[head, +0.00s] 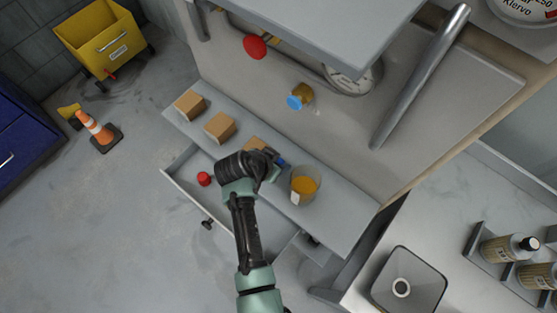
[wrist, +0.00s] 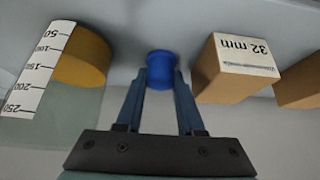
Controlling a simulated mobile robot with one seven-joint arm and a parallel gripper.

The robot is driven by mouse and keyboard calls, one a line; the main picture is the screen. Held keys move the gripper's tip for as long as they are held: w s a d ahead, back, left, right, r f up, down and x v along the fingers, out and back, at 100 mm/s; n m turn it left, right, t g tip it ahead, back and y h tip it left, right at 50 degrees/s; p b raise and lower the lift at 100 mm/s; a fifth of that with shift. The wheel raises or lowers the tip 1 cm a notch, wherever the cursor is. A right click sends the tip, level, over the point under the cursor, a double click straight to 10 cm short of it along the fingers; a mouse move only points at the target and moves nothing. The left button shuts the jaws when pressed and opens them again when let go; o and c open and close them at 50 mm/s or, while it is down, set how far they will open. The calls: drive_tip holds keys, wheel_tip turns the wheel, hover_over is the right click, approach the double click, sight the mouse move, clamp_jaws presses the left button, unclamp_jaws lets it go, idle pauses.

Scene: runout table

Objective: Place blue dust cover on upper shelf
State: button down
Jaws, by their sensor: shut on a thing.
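The blue dust cover (wrist: 162,70) is a small blue cylinder. In the wrist view it sits between the fingertips of my gripper (wrist: 161,80), which is shut on it. In the head view my gripper (head: 277,160) is over the narrow grey shelf, between a cardboard box (head: 256,144) and a beaker of orange contents (head: 304,184). The cover is mostly hidden there by the gripper. Whether it still touches the shelf, I cannot tell. A grey slab (head: 320,22), apparently the upper shelf, stands higher at the top of the head view.
Two more boxes (head: 190,104) (head: 219,126) stand on the narrow shelf (head: 346,214). An open drawer below holds a red piece (head: 204,179). A blue-topped jar (head: 300,97), a red knob (head: 254,47), a gauge (head: 354,78) and a metal bar (head: 420,75) lie beyond.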

drive_tip(key=c, duration=0.8)
unclamp_jaws()
drive_tip(key=shift+r, duration=0.1)
drive_tip(key=v, duration=1.2)
